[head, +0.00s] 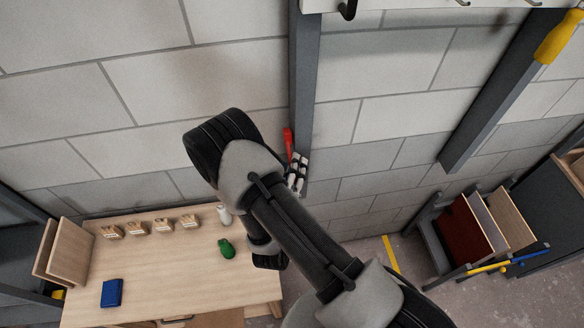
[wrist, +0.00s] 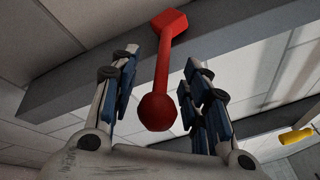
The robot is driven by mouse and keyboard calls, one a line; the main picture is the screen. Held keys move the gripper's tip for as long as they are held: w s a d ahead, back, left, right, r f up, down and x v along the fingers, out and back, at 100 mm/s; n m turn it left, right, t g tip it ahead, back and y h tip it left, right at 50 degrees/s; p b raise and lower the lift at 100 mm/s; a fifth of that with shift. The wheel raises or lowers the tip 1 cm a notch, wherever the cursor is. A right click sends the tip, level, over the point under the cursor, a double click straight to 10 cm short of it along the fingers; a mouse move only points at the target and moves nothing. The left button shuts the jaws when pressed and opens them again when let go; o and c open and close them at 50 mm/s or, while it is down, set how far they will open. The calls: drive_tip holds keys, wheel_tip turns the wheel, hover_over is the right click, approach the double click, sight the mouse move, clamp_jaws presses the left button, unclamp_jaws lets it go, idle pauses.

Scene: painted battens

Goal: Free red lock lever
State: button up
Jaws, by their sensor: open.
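The red lock lever (wrist: 158,109) has a round knob at its near end and a block-shaped end on a dark grey beam. In the wrist view it lies between the two fingers of my gripper (wrist: 158,95), with gaps on both sides. My gripper is open around the lever and does not appear to touch it. In the head view the red lever (head: 288,143) shows beside the grey wall post, just above my gripper (head: 297,168). My arm hides part of the area below it.
A wooden workbench (head: 150,270) at lower left holds a green object (head: 226,248), a blue block (head: 111,293), a white bottle (head: 224,214) and several small wooden blocks. A yellow handle (head: 560,36) hangs at upper right. A rack of boards (head: 470,235) stands at right.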

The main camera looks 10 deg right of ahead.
clamp_jaws()
idle(0.5)
idle(0.4)
